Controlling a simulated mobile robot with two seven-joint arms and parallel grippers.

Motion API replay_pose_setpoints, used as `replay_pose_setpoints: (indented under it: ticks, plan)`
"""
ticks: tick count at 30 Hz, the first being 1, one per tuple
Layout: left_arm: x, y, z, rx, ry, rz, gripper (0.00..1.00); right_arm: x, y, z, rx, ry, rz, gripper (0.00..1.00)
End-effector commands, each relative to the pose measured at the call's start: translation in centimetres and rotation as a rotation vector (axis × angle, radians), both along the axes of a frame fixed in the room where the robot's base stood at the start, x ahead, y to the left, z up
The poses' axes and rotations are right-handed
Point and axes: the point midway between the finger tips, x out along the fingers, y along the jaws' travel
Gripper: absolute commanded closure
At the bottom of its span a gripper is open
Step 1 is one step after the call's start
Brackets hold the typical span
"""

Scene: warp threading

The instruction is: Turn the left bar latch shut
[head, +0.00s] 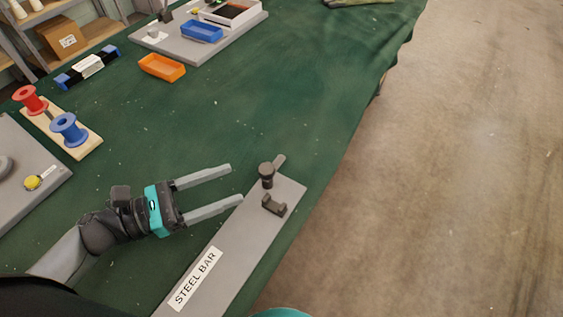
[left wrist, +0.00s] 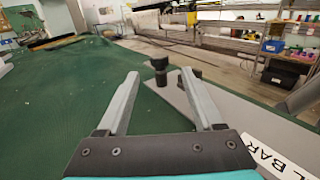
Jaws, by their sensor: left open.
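The grey steel bar plate (head: 222,248), labelled STEEL BAR, lies along the right edge of the green table. At its far end stands a dark round latch knob (head: 267,170) with a short grey lever (head: 279,161) pointing away from the dark notched catch (head: 274,206). My left gripper (head: 236,183) is open and empty, left of the knob, its fingers pointing toward it and apart from it. In the left wrist view the knob (left wrist: 158,65) shows ahead between the fingertips, with the catch (left wrist: 196,73) by the right fingertip.
A red spool (head: 30,99) and a blue spool (head: 69,130) stand on a wooden base at the left. An orange tray (head: 162,67) and a blue tray (head: 202,32) are farther back. The middle of the table is clear. The table edge drops off right of the plate.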

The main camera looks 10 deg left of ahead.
Motion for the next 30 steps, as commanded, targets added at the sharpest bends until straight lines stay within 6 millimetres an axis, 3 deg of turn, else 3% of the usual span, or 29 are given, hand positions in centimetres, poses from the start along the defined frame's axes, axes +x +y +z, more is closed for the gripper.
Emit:
replay_pose_setpoints:
  ticks: [6, 15, 21, 30]
  plan:
    - [2.6, -3.5, 0.0, 0.0, -0.006, -0.002, 0.32, 1.4, 0.3, 0.0, 0.001, -0.006, -0.002, 0.5]
    - [5.4, -7.3, 0.1, 0.001, -0.004, 0.0, 0.32, 2.2, 1.2, 0.1, 0.008, -0.005, 0.0, 0.5]
    - [6.6, -8.8, 0.0, 0.0, -0.002, 0.001, 0.32, 2.4, 1.4, 0.2, 0.01, -0.005, 0.0, 0.5]
    - [7.0, -9.5, 0.0, 0.001, 0.0, 0.002, 0.32, 2.5, 1.4, 0.2, 0.01, -0.005, 0.001, 0.5]
